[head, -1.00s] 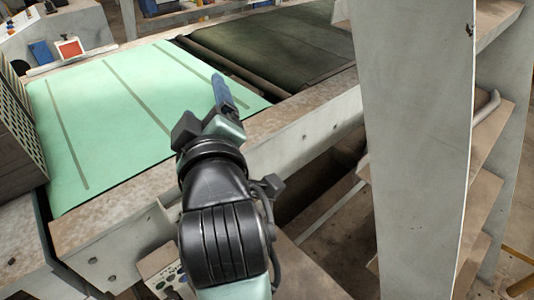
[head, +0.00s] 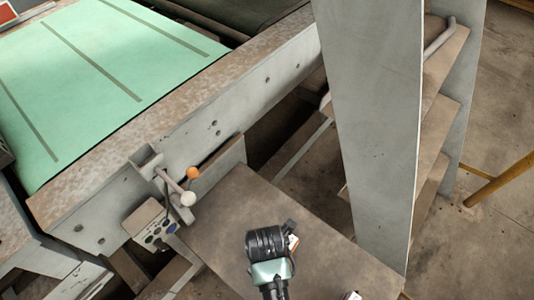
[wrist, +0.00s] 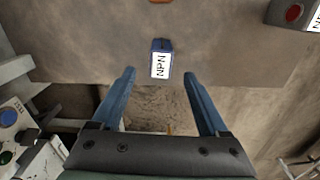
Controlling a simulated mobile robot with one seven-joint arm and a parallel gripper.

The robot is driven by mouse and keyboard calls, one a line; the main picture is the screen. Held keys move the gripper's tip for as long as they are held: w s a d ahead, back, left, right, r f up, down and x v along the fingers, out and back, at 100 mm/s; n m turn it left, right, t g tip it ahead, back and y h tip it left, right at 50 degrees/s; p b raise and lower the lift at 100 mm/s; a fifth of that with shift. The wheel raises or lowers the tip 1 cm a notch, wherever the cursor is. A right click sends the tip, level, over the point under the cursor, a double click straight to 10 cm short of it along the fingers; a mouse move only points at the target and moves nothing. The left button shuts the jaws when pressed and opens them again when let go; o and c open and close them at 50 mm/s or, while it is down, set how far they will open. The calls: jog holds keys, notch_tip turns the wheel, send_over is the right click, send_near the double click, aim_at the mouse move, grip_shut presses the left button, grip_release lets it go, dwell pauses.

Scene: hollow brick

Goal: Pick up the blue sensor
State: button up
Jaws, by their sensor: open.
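The blue sensor (wrist: 161,58) is a small blue block with a white label reading NPN. In the wrist view it lies on a brown tabletop (wrist: 230,60), close to the table's edge. My gripper (wrist: 160,73) is open, with one blue finger to each side of the sensor's near end in the picture. I cannot tell how high the fingers are above the sensor. No contact shows. In the head view my arm covers part of the brown tabletop (head: 225,215), and the blue sensor cannot be made out there.
A grey block with a red spot (wrist: 293,13) lies at the upper right, and an orange thing (wrist: 160,1) is cut off at the top. A control box with buttons (head: 152,225) stands left of the table. A tall grey post (head: 370,110) rises on the right.

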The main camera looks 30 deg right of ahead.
jog(key=shift+d+f, duration=0.1)
jog(key=shift+f, duration=4.25)
grip_shut()
